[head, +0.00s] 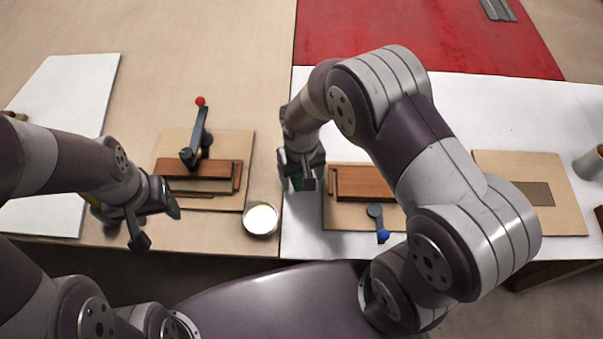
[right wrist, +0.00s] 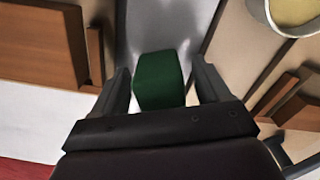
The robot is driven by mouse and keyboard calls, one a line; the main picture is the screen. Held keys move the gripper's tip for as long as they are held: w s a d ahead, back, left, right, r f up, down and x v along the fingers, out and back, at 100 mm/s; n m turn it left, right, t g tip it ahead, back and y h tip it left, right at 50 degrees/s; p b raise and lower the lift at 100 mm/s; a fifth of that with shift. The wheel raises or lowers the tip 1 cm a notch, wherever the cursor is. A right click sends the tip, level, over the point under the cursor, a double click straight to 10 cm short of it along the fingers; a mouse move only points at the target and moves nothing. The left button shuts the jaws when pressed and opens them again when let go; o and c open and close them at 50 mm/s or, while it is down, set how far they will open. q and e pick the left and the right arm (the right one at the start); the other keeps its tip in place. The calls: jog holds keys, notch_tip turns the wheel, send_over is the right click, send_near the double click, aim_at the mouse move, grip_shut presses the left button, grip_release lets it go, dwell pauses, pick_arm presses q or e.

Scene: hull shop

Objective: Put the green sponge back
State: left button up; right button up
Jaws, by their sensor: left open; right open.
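The green sponge (right wrist: 160,80) sits between the two fingers of my right gripper (right wrist: 164,70) in the right wrist view. A gap shows on the sponge's right side; contact on its left is unclear. In the head view my right gripper (head: 305,180) is low over the left edge of the white table part, and only a bit of the sponge (head: 297,184) shows beside its fingers. The right gripper is open. My left gripper (head: 156,222) is open and empty, over the front of the wooden table part at left. Whether the sponge touches the table is hidden.
A round dish (head: 261,219) stands just left of the right gripper. A wooden fixture with a red-knobbed lever (head: 200,135) is at left; another with a blue-knobbed lever (head: 380,225) is at right. A board (head: 560,215) and a grey cup (head: 590,163) are far right.

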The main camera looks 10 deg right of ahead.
jog(key=shift+r, duration=0.3)
notch_tip(320, 180, up, 11)
jog(key=shift+f+p, duration=0.1)
jog(key=shift+p, duration=0.4)
jog(key=shift+d+r, duration=0.1)
jog(key=shift+r, duration=0.35)
jog(key=s+d+r+m+t+p, duration=0.1)
jog(key=s+d+r+p, duration=0.3)
jog(key=s+d+r, duration=0.2)
jog(key=shift+s+d+r+t, duration=0.25)
jog(key=shift+s+d, duration=0.3)
jog(key=shift+s, duration=0.7)
jog(key=shift+f, duration=0.1)
